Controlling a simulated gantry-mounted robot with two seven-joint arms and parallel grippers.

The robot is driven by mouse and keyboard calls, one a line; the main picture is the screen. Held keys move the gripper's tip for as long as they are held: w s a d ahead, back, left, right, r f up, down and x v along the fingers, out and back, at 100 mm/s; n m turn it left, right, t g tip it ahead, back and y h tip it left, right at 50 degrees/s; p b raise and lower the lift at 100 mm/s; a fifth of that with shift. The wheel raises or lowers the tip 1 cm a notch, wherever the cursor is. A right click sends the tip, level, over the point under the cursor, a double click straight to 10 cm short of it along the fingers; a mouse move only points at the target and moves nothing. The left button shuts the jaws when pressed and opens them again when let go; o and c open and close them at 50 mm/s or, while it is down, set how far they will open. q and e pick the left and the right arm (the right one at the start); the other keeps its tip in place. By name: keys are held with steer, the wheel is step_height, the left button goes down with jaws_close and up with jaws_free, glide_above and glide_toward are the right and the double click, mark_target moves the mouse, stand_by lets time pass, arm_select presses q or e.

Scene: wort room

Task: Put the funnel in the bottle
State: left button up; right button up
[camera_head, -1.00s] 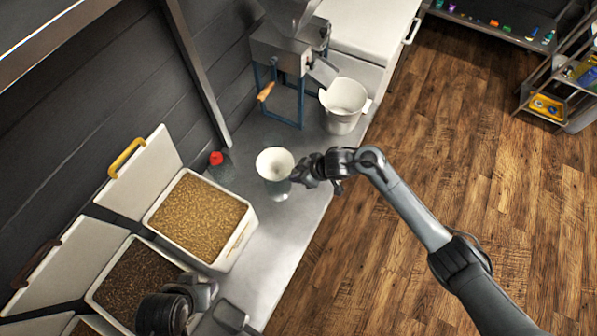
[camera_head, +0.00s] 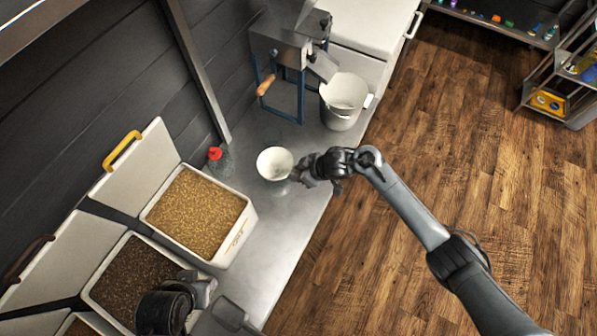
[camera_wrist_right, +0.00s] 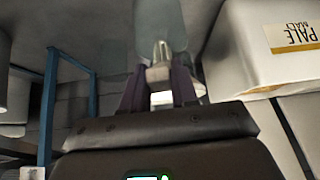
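The white funnel (camera_head: 273,160) is at my right gripper (camera_head: 297,173) above the steel counter in the head view. In the right wrist view, the purple fingers of that gripper (camera_wrist_right: 158,92) stand close on both sides of the pale funnel (camera_wrist_right: 160,73). A translucent bottle body (camera_wrist_right: 155,18) shows at the spout; I cannot tell whether the spout is inside its neck. In the head view the funnel largely hides what is under it. My left gripper (camera_head: 203,290) is at the bottom, near the dark-grain bin; its fingers are unclear.
A clear bottle with a red cap (camera_head: 215,153) stands by the wall. Open grain bins (camera_head: 243,228) line the counter's left side. A white bucket (camera_head: 343,120) stands by a mill with blue legs (camera_head: 287,98). Bare counter (camera_head: 290,215) lies below the funnel.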

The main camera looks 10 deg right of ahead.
steer(key=o, duration=0.5)
steer(key=shift+r, duration=0.1)
